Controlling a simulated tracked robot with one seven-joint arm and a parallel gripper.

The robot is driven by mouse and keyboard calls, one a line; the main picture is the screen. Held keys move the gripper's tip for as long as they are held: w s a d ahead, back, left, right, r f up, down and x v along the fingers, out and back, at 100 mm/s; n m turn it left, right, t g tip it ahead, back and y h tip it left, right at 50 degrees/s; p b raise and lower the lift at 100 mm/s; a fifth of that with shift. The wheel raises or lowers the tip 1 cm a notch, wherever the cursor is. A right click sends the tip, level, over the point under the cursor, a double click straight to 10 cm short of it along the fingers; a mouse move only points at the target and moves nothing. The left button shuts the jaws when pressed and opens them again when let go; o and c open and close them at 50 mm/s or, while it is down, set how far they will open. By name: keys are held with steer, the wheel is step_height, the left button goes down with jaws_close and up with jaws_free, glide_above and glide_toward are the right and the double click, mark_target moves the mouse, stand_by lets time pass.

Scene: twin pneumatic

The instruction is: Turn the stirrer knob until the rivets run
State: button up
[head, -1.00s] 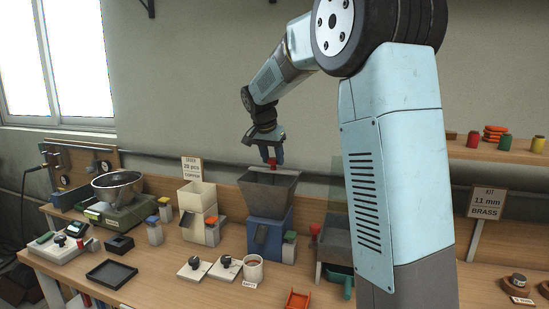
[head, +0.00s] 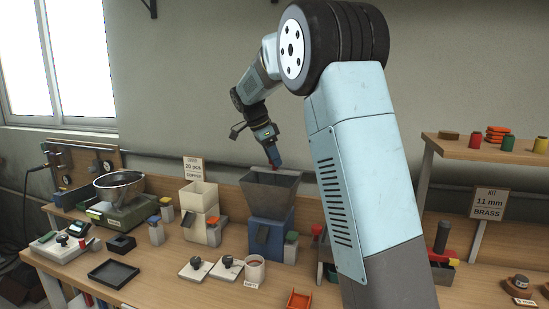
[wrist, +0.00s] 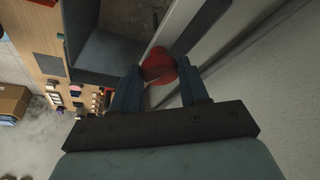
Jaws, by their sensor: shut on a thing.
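My gripper (head: 272,161) is above the grey hopper (head: 270,186), which sits on a blue feeder body (head: 270,236). Its jaws are shut on a red knob (wrist: 158,66), seen between the two blue fingers in the wrist view. In the head view only a small bit of the red knob (head: 274,167) shows, at the hopper's top. A white cup (head: 255,270) with a small card stands in front of the feeder.
A cream hopper feeder (head: 199,212) under a copper sign (head: 194,168) stands to the left. A steel bowl (head: 119,187) is farther left. Two white plates with black knobs (head: 227,268) and a red-orange tray (head: 299,299) lie in front. My arm covers the bench right of the blue feeder.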

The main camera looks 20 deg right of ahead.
steer(key=shift+d+m, duration=0.15)
steer(key=shift+m, duration=0.25)
steer(key=o, duration=1)
steer(key=v, duration=1.3)
steer(key=shift+w+r, duration=0.15)
steer(key=shift+r, duration=0.15)
